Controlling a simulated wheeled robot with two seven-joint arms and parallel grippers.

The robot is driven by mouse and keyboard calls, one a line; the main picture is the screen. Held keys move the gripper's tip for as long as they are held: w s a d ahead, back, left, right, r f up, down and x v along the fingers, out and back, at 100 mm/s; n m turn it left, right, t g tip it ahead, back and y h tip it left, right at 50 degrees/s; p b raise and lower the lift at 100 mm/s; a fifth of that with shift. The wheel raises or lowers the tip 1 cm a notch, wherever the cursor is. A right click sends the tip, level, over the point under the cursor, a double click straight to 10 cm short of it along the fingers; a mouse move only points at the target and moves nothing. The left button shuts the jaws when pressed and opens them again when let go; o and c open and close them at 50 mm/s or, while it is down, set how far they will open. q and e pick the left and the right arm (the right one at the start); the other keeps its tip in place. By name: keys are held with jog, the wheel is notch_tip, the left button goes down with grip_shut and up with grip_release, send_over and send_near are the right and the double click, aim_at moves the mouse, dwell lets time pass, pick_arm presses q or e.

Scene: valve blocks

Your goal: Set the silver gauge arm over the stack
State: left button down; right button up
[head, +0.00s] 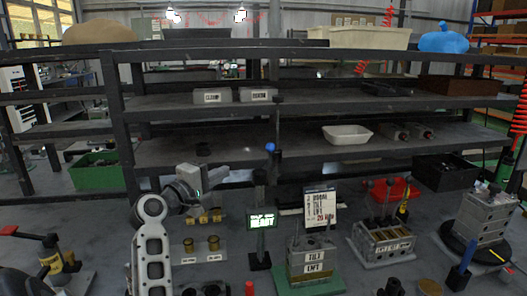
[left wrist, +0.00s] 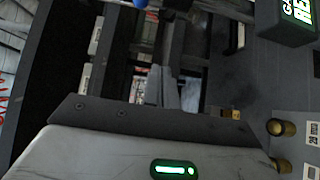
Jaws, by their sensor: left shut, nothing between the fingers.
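The gauge stand (head: 260,236) is a dark post with a green-lit display (head: 262,220). A blue knob (head: 270,147) shows above it. The display also shows at the top right of the left wrist view (left wrist: 299,10), and the blue knob is at its top edge (left wrist: 140,3). I cannot clearly pick out the silver arm. The stack (head: 313,260) of grey blocks, labelled TILT and LIFT, stands on a green base (head: 310,286) right of the post. My left gripper (head: 223,178) is shut and empty, left of the post; its fingers also show in the left wrist view (left wrist: 163,88). My right gripper is out of view.
A dark shelf rack (head: 170,153) runs behind. Brass pieces (head: 213,243) stand on a plate left of the post. A grey block holder (head: 382,243), a printed card (head: 320,207) and a red tray (head: 398,189) are to the right. A white bin (head: 347,135) sits on the shelf.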

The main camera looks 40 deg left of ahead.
pick_arm(q)
jog(key=w+d+b, duration=0.2)
jog(key=w, duration=0.9)
jog(key=shift+d, duration=0.25)
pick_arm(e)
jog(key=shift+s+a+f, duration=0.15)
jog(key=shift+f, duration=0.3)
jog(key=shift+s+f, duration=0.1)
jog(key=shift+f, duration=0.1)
